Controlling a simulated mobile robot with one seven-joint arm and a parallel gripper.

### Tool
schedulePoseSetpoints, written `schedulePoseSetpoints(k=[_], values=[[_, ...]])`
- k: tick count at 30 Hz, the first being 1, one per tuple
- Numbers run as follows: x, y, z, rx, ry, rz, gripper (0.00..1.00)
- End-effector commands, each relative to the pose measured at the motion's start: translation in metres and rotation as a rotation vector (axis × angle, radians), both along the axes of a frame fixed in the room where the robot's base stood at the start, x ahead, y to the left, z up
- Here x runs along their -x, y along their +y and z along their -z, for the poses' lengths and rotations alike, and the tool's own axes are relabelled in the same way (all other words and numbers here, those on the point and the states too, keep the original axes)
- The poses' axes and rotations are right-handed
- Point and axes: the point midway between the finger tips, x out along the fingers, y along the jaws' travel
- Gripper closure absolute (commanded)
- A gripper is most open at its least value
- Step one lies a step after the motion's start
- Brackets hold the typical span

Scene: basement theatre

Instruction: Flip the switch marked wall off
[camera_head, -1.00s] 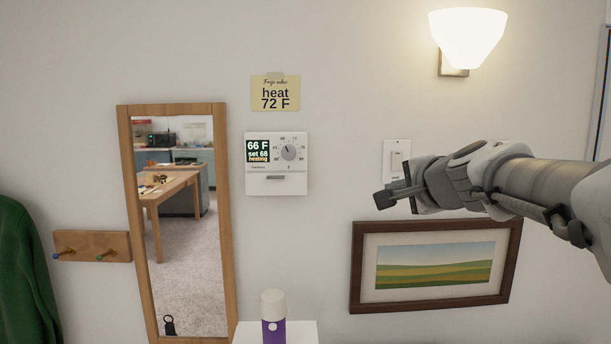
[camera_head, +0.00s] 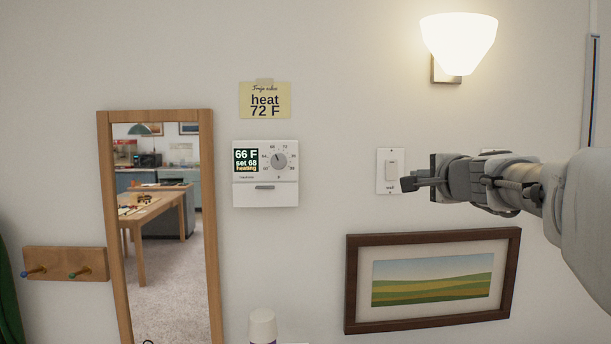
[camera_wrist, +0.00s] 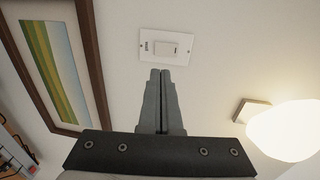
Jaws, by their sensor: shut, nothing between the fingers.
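The white wall switch (camera_head: 391,171) is on the wall at right of centre in the head view, above the framed picture. A small label under its rocker seems to read "wall". In the wrist view the switch plate (camera_wrist: 167,47) lies just beyond my fingertips, its rocker in full view. My gripper (camera_head: 408,184) is shut and empty, its tips in front of the plate's lower right part in the head view. In the wrist view the closed fingers (camera_wrist: 160,73) point at the plate's lower edge. I cannot tell whether they touch it.
A lit wall lamp (camera_head: 459,42) is above the switch and a framed landscape (camera_head: 432,235) below it. A thermostat (camera_head: 265,173), a note (camera_head: 264,100) and a tall mirror (camera_head: 105,200) are to the left. Wall between thermostat and switch is bare.

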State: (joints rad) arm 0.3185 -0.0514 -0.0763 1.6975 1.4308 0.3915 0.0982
Motion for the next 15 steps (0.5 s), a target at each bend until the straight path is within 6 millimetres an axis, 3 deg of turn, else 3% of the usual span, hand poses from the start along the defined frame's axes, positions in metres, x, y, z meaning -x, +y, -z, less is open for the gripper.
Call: schedulePoseSetpoints(k=[15], values=[[-0.09,0.0,0.01,0.001,0.002,-0.002,1.0]])
